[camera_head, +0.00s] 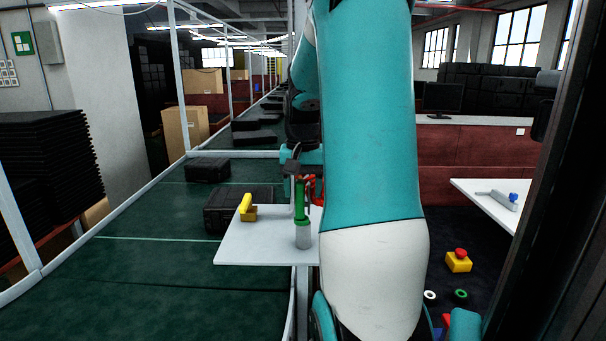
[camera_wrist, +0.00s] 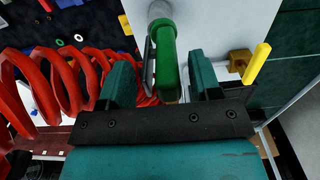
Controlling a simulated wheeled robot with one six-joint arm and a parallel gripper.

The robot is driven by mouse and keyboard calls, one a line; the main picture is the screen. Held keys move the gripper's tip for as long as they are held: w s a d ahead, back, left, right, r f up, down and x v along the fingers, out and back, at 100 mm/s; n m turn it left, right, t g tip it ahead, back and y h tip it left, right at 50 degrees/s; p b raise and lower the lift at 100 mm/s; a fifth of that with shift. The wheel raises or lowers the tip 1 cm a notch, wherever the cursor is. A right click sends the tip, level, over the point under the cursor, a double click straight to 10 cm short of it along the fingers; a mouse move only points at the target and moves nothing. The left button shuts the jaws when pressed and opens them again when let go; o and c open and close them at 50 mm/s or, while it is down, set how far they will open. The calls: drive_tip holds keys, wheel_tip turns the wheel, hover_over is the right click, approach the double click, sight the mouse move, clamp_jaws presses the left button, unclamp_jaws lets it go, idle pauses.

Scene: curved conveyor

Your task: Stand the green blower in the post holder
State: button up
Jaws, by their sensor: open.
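The green blower (camera_head: 301,203) stands upright in the head view, its lower end in a grey cylindrical post holder (camera_head: 303,236) on a small white board (camera_head: 252,243). In the wrist view the green blower (camera_wrist: 167,60) lies between the two fingers of my gripper (camera_wrist: 162,78), with gaps visible on both sides. The pale round holder (camera_wrist: 160,10) shows at its far end, at the top edge. My gripper is open and around the blower, not closed on it. How deep the blower sits in the holder is not clear.
A yellow-handled brass piece (camera_head: 247,208) sits on the board's left. A green conveyor (camera_head: 130,262) with black cases (camera_head: 208,169) runs at left. A red coiled hose (camera_wrist: 65,85) crosses the wrist view. A white table (camera_head: 470,190) and a yellow box with a red button (camera_head: 458,262) are at right.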

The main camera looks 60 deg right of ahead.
wheel_tip(320, 180, up, 17)
drive_tip(key=b, duration=0.1)
drive_tip(key=shift+r+b, duration=0.15)
drive_tip(key=shift+b, duration=0.25)
idle(0.4)
